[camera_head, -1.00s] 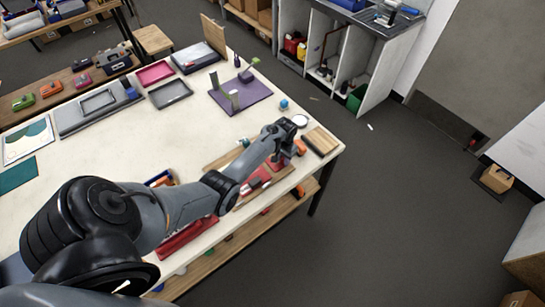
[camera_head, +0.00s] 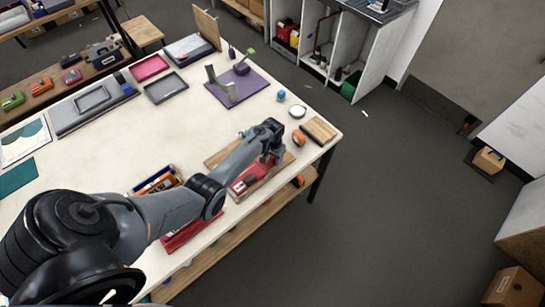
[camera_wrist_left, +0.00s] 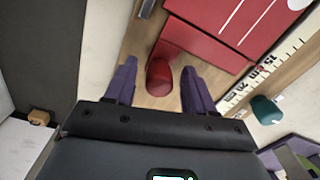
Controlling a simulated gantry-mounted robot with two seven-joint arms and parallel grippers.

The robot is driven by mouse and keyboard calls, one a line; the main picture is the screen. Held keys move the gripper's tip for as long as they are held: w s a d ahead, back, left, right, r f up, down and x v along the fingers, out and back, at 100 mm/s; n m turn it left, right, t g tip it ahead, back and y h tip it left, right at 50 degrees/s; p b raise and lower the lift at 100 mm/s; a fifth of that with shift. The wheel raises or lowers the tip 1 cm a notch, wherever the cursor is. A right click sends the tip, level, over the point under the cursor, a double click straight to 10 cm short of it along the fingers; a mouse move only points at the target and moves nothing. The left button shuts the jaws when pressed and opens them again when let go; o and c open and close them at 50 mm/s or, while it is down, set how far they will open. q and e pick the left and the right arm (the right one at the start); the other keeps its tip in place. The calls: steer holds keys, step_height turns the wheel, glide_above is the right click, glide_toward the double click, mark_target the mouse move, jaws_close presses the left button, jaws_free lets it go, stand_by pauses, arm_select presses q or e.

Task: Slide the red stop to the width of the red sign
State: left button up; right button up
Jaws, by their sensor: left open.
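The red stop (camera_wrist_left: 160,76) is a small rounded red piece on a wooden board (camera_wrist_left: 148,40) in the left wrist view. It sits between the two purple fingers of my left gripper (camera_wrist_left: 160,86), which is open with a gap on both sides. A red panel with white lines (camera_wrist_left: 235,25), seemingly the red sign, lies beyond it, cut off by the frame. A printed scale (camera_wrist_left: 265,75) runs beside it. In the head view my left gripper (camera_head: 272,160) is over the board's right part, partly hiding the red pieces (camera_head: 245,181). My right gripper is out of view.
A teal piece (camera_wrist_left: 265,110) stands beside the scale. An orange roll (camera_head: 298,138), a white round dish (camera_head: 297,111) and a wooden block (camera_head: 318,130) are near the table's right corner. A purple mat (camera_head: 250,85) lies farther back.

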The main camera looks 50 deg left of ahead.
arm_select(q)
steer(key=shift+r, duration=0.15)
steer(key=shift+r, duration=0.3)
step_height(320, 180, up, 10)
steer(key=shift+p, duration=0.4)
steer(key=s+d+r+m+t+p, duration=0.1)
steer(key=s+d+r+m+p, duration=0.1)
steer(key=s+d+r, duration=0.4)
steer(key=s+d+r+m+t+p, duration=0.2)
steer(key=s+d+r, duration=0.5)
steer(key=s+d, duration=0.9)
steer(key=s+m, duration=0.1)
steer(key=s, duration=0.1)
steer(key=shift+s+d+r+t, duration=0.15)
steer(key=shift+s+d+t, duration=0.1)
steer(key=shift+s+t, duration=0.1)
stand_by(1.2)
